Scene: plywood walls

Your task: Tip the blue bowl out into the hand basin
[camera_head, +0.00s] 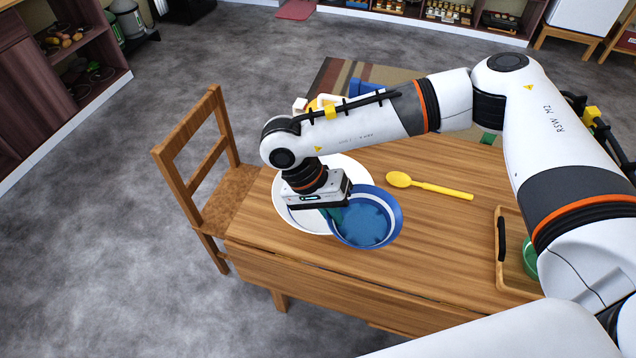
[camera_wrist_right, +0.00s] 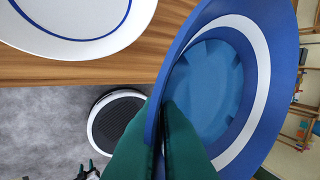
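The blue bowl (camera_head: 366,219) has a white band inside its rim and shows large in the right wrist view (camera_wrist_right: 215,90). My right gripper (camera_head: 333,214) has its green fingers (camera_wrist_right: 163,125) on either side of the bowl's near wall, shut on it. A white round dish with a blue ring (camera_head: 285,205), apparently the hand basin, stands on the table left of the bowl, partly hidden by my gripper and bowl. It also shows in the right wrist view (camera_wrist_right: 75,48). The bowl overlaps its right side in the head view. My left gripper does not show.
A yellow spoon (camera_head: 430,186) lies on the wooden table (camera_head: 440,235), right of the bowl. A wooden tray (camera_head: 508,272) with a green item (camera_head: 530,257) is farther right. A wooden chair (camera_head: 215,170) stands at the table's left end. My right arm hides things behind it.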

